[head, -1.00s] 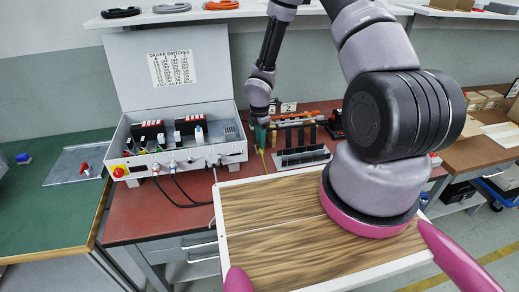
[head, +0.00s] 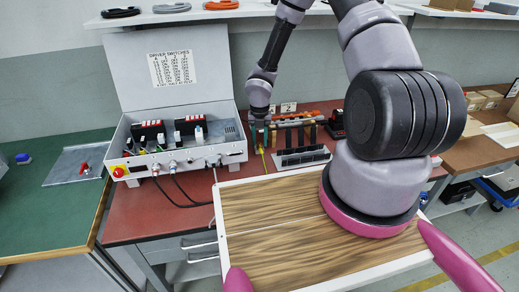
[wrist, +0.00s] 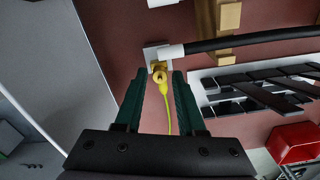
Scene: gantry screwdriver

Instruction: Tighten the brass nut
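The brass nut (wrist: 159,73) is in the wrist view, on a small pale plate, with a yellow cable (wrist: 166,108) running from it towards me. My gripper (wrist: 161,78) is open, with its two green fingers apart. The nut shows in the gap near the fingertips, a little nearer the left one; I cannot tell whether either finger touches it. In the head view my gripper (head: 260,134) points down at the bench beside the tool rack, and the nut is hidden or too small to make out there.
A dark rod with a white end (wrist: 240,43) lies just beyond the fingertips. A rack with black slots (head: 302,155) stands to the right. An open control box (head: 205,155) with switches and black cables is on the left. A wood-topped white tray (head: 240,217) is in front.

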